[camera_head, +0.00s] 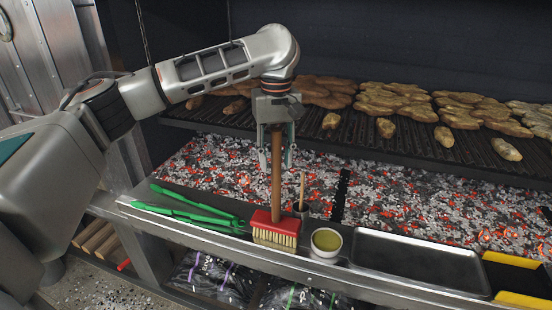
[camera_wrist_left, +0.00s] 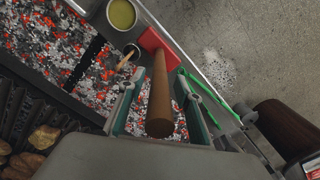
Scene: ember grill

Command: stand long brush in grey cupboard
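The long brush (camera_head: 276,190) stands upright on the front ledge, bristles down, with a red head and a long brown wooden handle. My left gripper (camera_head: 277,158) points down over it, its fingers on either side of the upper handle. In the left wrist view the handle (camera_wrist_left: 160,95) runs between the two spread fingers, with gaps visible beside it. Grey metal panels (camera_head: 30,60) stand at the upper left, perhaps the grey cupboard; its inside is not visible. My right gripper is not in view.
Green tongs (camera_head: 185,208) lie left of the brush. A sauce bowl (camera_head: 326,241), a small pot with a stick (camera_head: 301,208) and a metal tray (camera_head: 420,262) are to the right. Glowing embers (camera_head: 400,205) lie behind, under a grill (camera_head: 360,140) with food.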

